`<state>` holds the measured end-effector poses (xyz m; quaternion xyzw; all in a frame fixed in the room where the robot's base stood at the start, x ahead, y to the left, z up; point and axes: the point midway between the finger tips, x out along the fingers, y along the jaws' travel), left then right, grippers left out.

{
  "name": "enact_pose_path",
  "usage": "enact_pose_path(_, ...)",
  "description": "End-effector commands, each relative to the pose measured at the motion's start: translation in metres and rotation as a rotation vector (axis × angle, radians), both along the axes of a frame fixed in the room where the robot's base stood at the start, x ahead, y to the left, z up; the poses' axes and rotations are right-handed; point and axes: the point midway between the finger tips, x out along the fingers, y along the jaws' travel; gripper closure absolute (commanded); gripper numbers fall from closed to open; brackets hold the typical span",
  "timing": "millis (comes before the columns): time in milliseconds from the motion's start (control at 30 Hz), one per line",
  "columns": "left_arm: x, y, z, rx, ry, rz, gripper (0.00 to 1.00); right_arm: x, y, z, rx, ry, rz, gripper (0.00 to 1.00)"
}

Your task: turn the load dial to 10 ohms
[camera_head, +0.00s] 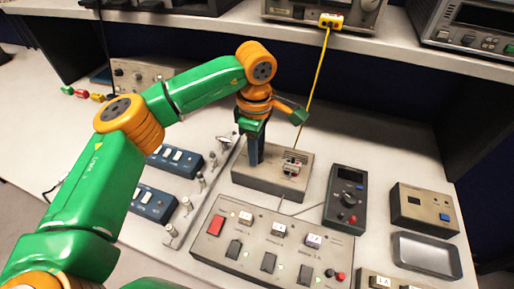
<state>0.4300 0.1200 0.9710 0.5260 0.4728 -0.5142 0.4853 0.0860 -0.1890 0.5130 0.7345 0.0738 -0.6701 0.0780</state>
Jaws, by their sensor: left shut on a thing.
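My left gripper (254,161) comes down from above onto the left part of a grey box (270,188) in the middle of the bench. Its dark fingers are closed at the box's top, where the load dial appears to be. The fingers hide the dial and its marks, so its setting cannot be read. A yellow lead (312,83) runs from the box's right part, by small terminals (292,165), up to the shelf. My right gripper is not in view.
A grey panel with switches (258,245) lies in front of the box. A dark handheld meter (346,195) lies to its right, with a beige box (425,210) and an empty grey tray (426,254) beyond. Blue switch boxes (175,160) are left. Instruments stand on the rear shelf.

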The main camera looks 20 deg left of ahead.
Motion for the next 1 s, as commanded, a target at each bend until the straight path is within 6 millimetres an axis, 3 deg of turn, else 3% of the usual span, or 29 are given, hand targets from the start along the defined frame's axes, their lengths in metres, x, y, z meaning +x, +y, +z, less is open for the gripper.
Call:
enact_pose_path(700, 0.0016, 0.0001, 0.0024, -0.002, -0.008, -0.064, 1.0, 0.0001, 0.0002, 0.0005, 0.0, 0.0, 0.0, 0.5)
enact_pose_path(733, 0.0016, 0.0001, 0.0024, -0.002, -0.008, -0.064, 0.59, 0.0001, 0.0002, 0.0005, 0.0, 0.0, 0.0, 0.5)
enact_pose_path(800, 0.0014, 0.0, 0.0021, -0.002, -0.007, -0.064, 0.4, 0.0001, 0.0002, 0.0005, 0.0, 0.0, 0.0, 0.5)
enact_pose_path(833, 0.0012, 0.0, 0.002, -0.002, -0.006, -0.064, 0.34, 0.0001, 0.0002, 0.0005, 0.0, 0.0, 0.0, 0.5)
enact_pose_path(1000, 0.0007, 0.0, 0.0012, -0.001, -0.004, -0.064, 0.34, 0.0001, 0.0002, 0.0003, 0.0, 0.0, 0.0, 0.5)
